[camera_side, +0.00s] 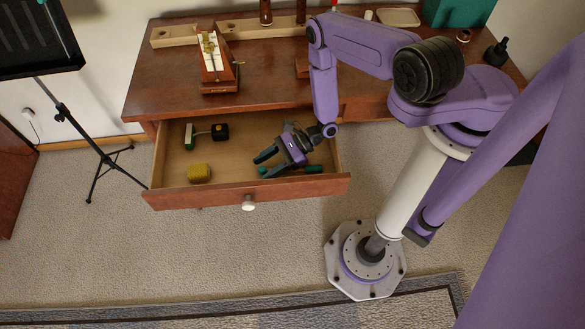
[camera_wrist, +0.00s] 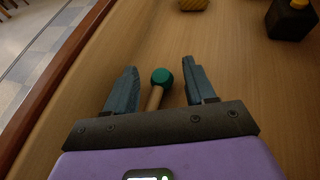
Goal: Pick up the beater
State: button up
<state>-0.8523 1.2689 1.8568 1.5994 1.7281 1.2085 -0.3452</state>
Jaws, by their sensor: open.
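The beater (camera_wrist: 162,78) has a round green head and a wooden handle. It lies on the drawer floor, and its head also shows by my fingertips in the side view (camera_side: 262,170). My gripper (camera_wrist: 160,68) is open, low inside the drawer (camera_side: 247,196), with its fingers pointing left in the side view (camera_side: 261,167). In the wrist view the head lies between the two fingers, with a gap on each side. The handle runs back under my gripper, which hides its far end. A green piece (camera_side: 313,169) shows right of my gripper; I cannot tell if it belongs to the beater.
In the drawer are a yellow block (camera_side: 199,173), a black bottle with a yellow cap (camera_side: 220,131) and a green-and-white tool (camera_side: 190,136). The drawer's front wall is close beside my gripper. A metronome (camera_side: 216,62) stands on the wooden top above. The drawer's middle floor is clear.

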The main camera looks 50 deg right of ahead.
grip_shut()
dwell(0.3)
